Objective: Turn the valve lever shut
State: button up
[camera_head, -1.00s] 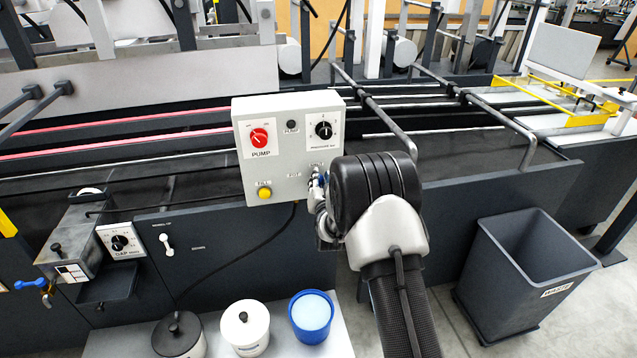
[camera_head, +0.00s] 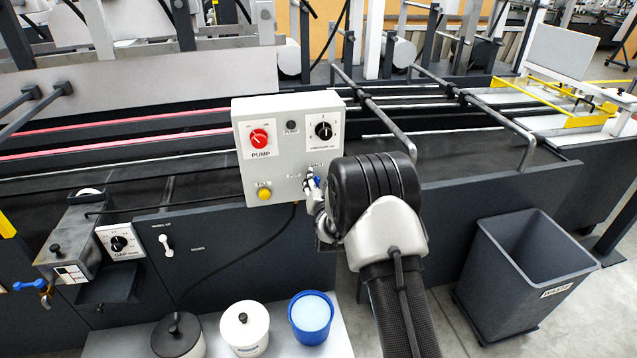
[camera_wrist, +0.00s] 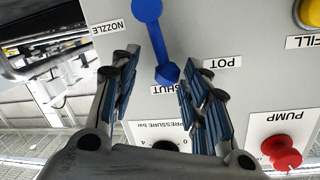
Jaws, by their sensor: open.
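The blue valve lever (camera_wrist: 158,42) is on the grey control box. In the wrist view, which is upside down, it runs from a round blue end at the top edge to a small knob close beside the SHUT label (camera_wrist: 172,88). My gripper (camera_wrist: 158,71) is open, with one finger on each side of the lever's knob end. In the head view, a bit of the lever (camera_head: 317,182) shows by my gripper (camera_head: 311,186); my wrist hides part of the box there.
The control box (camera_head: 283,107) also carries a red PUMP knob (camera_head: 259,138), a black pressure dial (camera_head: 323,130) and a yellow FILL button (camera_head: 264,193). NOZZLE (camera_wrist: 108,27) and POT (camera_wrist: 222,62) labels flank the lever. Pots stand below; a waste bin (camera_head: 525,270) is at right.

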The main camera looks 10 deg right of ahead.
jog(key=s+a+r, duration=0.1)
jog(key=s, duration=1.1)
jog(key=shift+a+r, duration=0.15)
jog(key=shift+r, duration=0.05)
